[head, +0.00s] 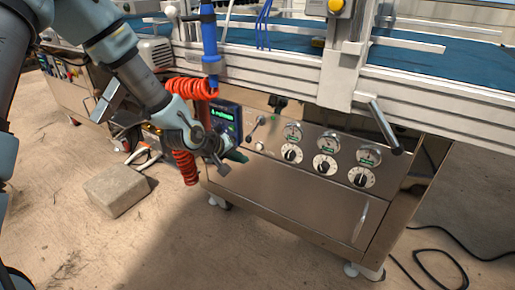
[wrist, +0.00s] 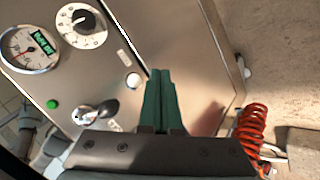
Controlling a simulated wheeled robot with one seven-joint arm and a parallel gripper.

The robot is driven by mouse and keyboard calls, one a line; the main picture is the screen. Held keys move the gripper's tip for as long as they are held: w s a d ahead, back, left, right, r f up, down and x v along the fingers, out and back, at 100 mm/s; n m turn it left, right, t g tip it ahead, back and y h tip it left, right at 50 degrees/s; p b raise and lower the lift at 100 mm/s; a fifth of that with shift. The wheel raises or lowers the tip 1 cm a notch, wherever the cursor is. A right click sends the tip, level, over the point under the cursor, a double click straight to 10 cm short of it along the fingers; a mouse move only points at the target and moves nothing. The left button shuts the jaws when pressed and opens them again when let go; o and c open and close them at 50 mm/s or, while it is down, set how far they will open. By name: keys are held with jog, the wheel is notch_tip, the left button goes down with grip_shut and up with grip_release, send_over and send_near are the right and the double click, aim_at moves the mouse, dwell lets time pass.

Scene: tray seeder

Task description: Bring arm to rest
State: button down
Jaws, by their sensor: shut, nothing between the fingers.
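My gripper (wrist: 160,88) shows in the wrist view with its two green fingers shut together and nothing between them. In the head view my gripper (head: 238,157) is at the end of my arm, in front of the left part of the steel control panel (head: 232,176). Whether it touches the panel I cannot tell. A metal lever or knob (wrist: 95,112) and a white button (wrist: 133,80) are close to the fingers in the wrist view.
Gauges and black dials (head: 327,165) line the panel. A lever with a dark grip (head: 384,126) sticks out at the right. A red coiled hose (head: 188,168) hangs beside my arm. A concrete block (head: 118,190) lies on the floor. Cables (head: 440,262) lie at lower right.

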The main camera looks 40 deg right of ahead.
dwell(0.3)
jog(key=w+a+r+t+y, duration=0.15)
jog(key=w+a, duration=0.25)
jog(key=a, duration=0.5)
jog(key=w+a+r+n+y, duration=0.1)
jog(key=w+a+r+y, duration=0.25)
jog(key=a, duration=0.55)
jog(key=w+a+r+t+y, duration=0.15)
jog(key=w+a, duration=0.25)
jog(key=a, duration=0.5)
jog(key=s+a+r+n+g+y, duration=0.1)
jog(key=s+a+r, duration=0.15)
jog(key=a, duration=0.45)
jog(key=s+a+r+n+y, duration=0.1)
jog(key=s+a+r, duration=0.15)
jog(key=a, duration=0.45)
jog(key=s+a+r+n+g, duration=0.1)
jog(key=s+a+r, duration=0.15)
jog(key=a, duration=0.35)
notch_tip(320, 180, up, 30)
jog(key=p, duration=3)
jog(key=shift+f, duration=0.25)
